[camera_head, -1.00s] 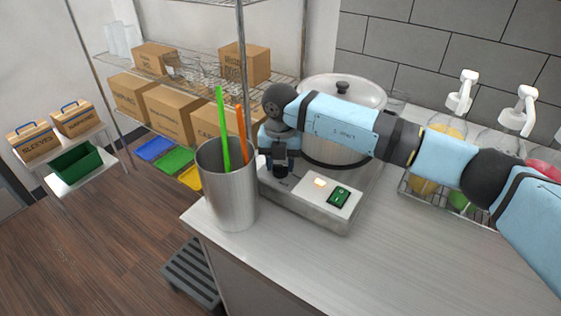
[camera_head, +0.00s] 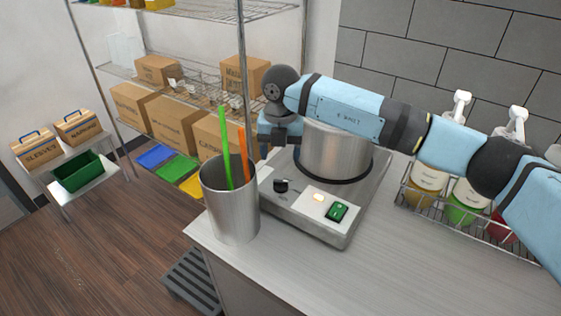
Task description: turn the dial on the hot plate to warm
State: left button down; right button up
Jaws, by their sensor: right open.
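The hot plate (camera_head: 303,221) is a grey metal unit on the counter with a pale front panel. Its black dial (camera_head: 281,185) is in plain view at the panel's left end; its markings are too small to read. A glowing lamp (camera_head: 318,198) and a green switch (camera_head: 337,212) sit to the right of the dial. A metal pot (camera_head: 335,152) stands on the plate, its top hidden behind my right arm. My right gripper (camera_head: 265,151) is open, above and behind the dial and apart from it, its fingertips partly hidden. My left gripper is not in view.
A steel cup (camera_head: 232,212) holding a green and an orange stick stands just left of the hot plate, near the counter's edge. A wire rack with bottles (camera_head: 426,187) stands to the right. The counter (camera_head: 400,260) in front is bare.

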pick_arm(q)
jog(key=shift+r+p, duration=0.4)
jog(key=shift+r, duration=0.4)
pick_arm(e)
jog(key=shift+r, duration=1.95)
